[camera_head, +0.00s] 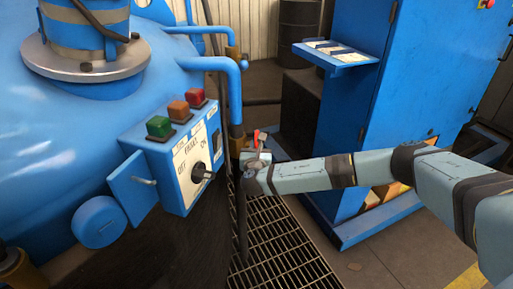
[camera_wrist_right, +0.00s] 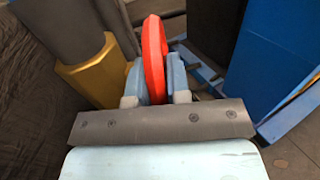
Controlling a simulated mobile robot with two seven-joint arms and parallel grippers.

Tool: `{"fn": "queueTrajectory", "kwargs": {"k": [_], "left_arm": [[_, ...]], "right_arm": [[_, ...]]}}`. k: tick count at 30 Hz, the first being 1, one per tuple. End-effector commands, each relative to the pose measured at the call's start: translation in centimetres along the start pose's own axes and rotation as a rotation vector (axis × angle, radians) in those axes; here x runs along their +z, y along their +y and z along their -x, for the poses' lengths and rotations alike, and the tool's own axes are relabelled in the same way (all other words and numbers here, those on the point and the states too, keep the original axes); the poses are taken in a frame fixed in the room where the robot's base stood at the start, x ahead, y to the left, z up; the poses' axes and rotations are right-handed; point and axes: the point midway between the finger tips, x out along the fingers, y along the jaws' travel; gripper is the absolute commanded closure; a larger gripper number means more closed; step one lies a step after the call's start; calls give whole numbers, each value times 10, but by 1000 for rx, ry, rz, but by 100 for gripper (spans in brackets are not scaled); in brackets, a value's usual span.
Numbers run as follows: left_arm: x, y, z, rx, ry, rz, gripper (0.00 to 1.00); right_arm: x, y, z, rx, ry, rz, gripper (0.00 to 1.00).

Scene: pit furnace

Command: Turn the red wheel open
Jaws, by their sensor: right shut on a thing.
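The red wheel (camera_wrist_right: 153,55) stands edge-on in the right wrist view, between the two fingers of my right gripper (camera_wrist_right: 156,88). The fingers are shut on its rim, one on each side. In the head view only a small red part of the wheel (camera_head: 256,136) shows past my right gripper (camera_head: 258,153), beside the vertical pipe. The hub of the wheel is hidden. My left gripper is in neither view.
A brass-coloured fitting (camera_wrist_right: 95,72) on the pipe is close to the left of my right gripper. A control box (camera_head: 178,160) with coloured buttons juts from the blue furnace (camera_head: 60,130). A blue cabinet (camera_head: 385,80) stands to the right. Floor grating (camera_head: 275,245) lies below.

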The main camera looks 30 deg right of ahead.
Motion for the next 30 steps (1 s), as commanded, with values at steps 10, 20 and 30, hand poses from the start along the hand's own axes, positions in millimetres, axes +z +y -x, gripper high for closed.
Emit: {"fn": "queueTrajectory", "kwargs": {"k": [10, 20, 30], "left_arm": [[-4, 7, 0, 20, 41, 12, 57], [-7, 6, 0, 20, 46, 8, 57], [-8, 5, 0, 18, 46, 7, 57]], "right_arm": [[-4, 0, 1, -1, -134, 1, 100], [-4, 0, 2, -1, -136, 1, 67], [-4, 0, 3, 0, -135, 1, 57]]}}
